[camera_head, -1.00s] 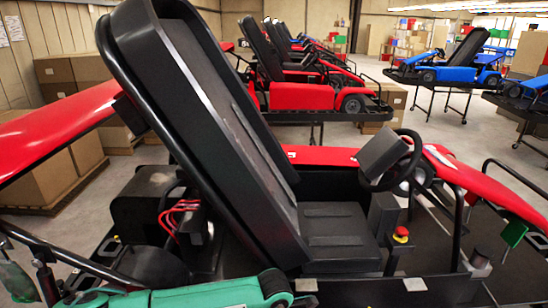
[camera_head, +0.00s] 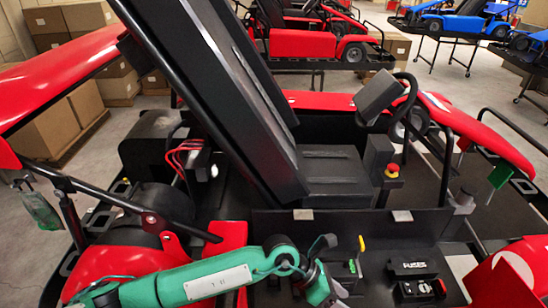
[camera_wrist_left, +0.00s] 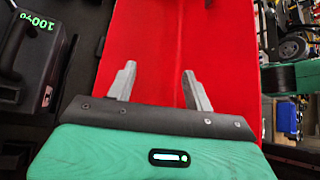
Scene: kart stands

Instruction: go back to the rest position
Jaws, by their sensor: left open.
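My left arm, green, comes in from the lower left of the head view and ends near the bottom middle, where its gripper cannot be made out clearly. In the left wrist view my left gripper (camera_wrist_left: 158,69) has its two grey fingers spread apart with nothing between them. Behind the fingers is a flat red panel (camera_wrist_left: 160,35); I cannot tell whether they touch it. My right gripper is not in view. The nearest red kart with its black seat (camera_head: 335,175) stands just beyond my left arm.
A black device with a green "100%" display (camera_wrist_left: 36,22) is at the left of the wrist view. The kart's steering wheel (camera_head: 409,92) stands right of the seat. Cardboard boxes (camera_head: 50,125) are at the left; blue karts (camera_head: 455,22) are at the back.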

